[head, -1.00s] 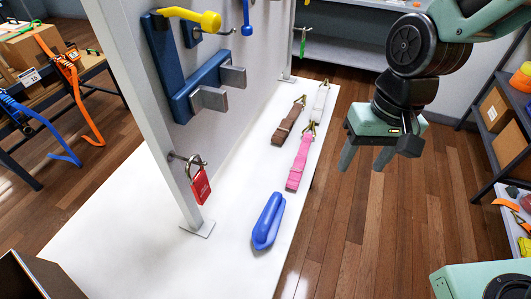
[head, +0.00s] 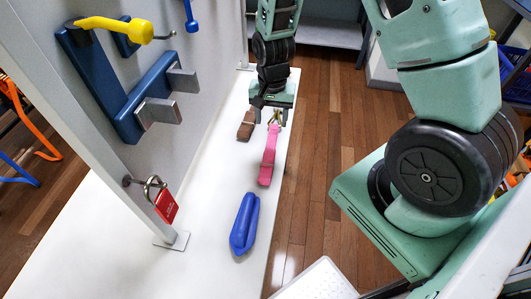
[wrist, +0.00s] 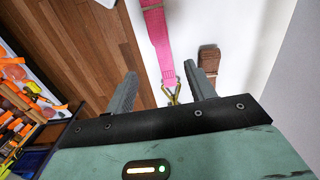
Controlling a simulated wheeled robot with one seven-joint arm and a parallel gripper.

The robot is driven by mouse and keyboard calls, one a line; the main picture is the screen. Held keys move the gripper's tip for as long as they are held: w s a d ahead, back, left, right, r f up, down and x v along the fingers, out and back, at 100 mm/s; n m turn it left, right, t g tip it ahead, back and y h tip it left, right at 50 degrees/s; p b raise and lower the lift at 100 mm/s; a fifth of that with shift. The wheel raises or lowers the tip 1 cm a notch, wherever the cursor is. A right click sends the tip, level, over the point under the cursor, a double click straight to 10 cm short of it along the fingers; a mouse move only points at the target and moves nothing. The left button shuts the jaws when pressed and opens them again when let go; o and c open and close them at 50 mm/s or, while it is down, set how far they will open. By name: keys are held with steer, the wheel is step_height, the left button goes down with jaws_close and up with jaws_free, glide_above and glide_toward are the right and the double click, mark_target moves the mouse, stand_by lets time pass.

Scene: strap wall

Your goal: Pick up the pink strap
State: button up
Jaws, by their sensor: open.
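The pink strap (head: 268,156) lies flat on the white table (head: 208,208) near its right edge, with a brass-coloured metal hook at its far end. My gripper (head: 269,115) is over the far part of the table, at the strap's hook end. In the wrist view my gripper (wrist: 160,90) is open, and the pink strap (wrist: 158,40) runs up from between the fingers, with the hook (wrist: 171,88) nearer the right finger. Nothing is held. Whether the fingers touch the strap cannot be told.
A brown strap (head: 246,125) lies just left of the pink one, close to my gripper. A blue object (head: 244,224) lies nearer on the table. Wooden floor is right of the table.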

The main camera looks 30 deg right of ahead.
steer(key=p, duration=0.1)
glide_above(270, 149)
steer(key=f, duration=0.7)
steer(key=shift+d+f, duration=0.2)
steer(key=shift+f, duration=0.15)
steer(key=shift+a+f+p, duration=0.2)
steer(key=shift+f+p, duration=0.5)
steer(key=shift+f, duration=0.65)
steer(key=shift+a+f+p, duration=0.15)
steer(key=shift+f+p, duration=0.55)
steer(key=shift+f, duration=0.6)
steer(key=c, duration=1.2)
